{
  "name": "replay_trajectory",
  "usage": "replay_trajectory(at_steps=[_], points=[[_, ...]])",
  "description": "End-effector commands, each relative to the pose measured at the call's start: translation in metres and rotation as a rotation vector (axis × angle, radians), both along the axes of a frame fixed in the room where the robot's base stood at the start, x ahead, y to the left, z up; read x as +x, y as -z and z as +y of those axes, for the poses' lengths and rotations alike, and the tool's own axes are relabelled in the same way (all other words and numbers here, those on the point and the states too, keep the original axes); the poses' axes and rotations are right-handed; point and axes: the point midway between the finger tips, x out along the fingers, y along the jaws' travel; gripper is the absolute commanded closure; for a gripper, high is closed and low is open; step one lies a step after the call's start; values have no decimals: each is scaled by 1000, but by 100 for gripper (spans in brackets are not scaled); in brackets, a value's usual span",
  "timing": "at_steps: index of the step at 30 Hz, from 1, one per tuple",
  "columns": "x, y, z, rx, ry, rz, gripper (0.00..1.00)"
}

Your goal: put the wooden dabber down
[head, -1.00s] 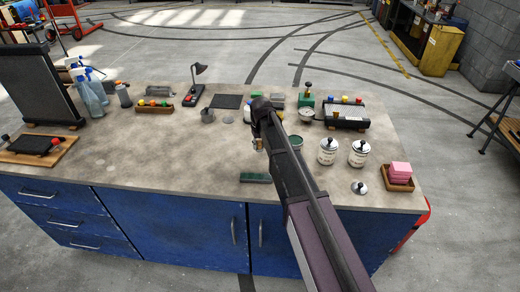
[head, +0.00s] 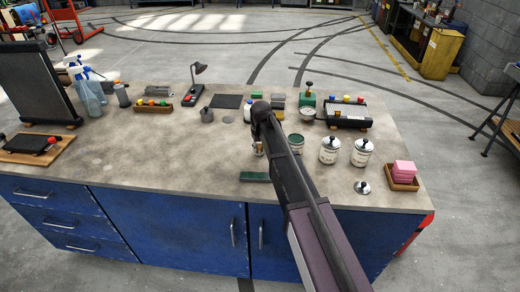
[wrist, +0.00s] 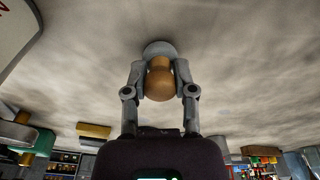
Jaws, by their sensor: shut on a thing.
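My gripper (wrist: 160,88) is shut on the wooden dabber (wrist: 159,79), which has a tan turned wooden body and a rounded grey end. In the wrist view the grey end points toward the bench top (wrist: 240,55). I cannot tell whether it touches the surface. In the head view my arm hides most of the gripper, and a small part of the dabber (head: 259,149) shows left of the arm, over the middle of the bench (head: 160,165).
An open green-rimmed tin (head: 296,143) stands just right of my arm, with two lidded white tins (head: 329,150) (head: 361,153) beyond it. A green block (head: 255,177) lies in front of the dabber. A grey mug (head: 207,115) stands behind left. The bench's left middle is clear.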

Motion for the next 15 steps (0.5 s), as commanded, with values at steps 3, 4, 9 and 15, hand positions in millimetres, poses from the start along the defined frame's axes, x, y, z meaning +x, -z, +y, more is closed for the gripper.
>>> replay_trajectory(at_steps=[3,4,9,15], points=[[0,0,0,0,0,0,100],[0,1,0,0,0,0,100],[0,3,0,0,0,0,53],[0,3,0,0,0,0,31]])
